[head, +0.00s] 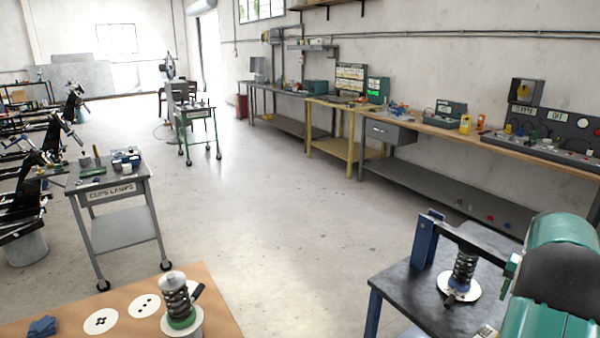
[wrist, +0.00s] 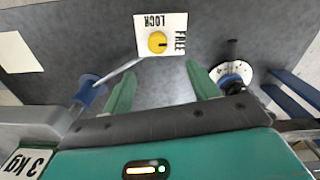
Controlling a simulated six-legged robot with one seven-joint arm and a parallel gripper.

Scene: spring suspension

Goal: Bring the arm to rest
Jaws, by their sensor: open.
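My arm shows teal and black at the right edge of the head view (head: 545,285), over the dark-topped table (head: 395,275). My gripper (wrist: 160,82) is seen in the wrist view with its two green fingers apart and nothing between them. It faces the dark table top, with a white LOCK/FREE plate (wrist: 172,22) and its yellow knob (wrist: 157,42) ahead of the fingertips. A spring (head: 464,270) stands on a white disc under a dark beam; the disc also shows right of the fingers in the wrist view (wrist: 245,78).
A blue post (head: 424,240) rises at the dark table's left. A blue-ended rod (wrist: 90,92) and a 3 kg block (wrist: 25,160) lie left of the fingers. Another spring (head: 178,300) stands on the brown-topped table (head: 225,310). A grey cart (head: 120,225) stands left; the middle floor is clear.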

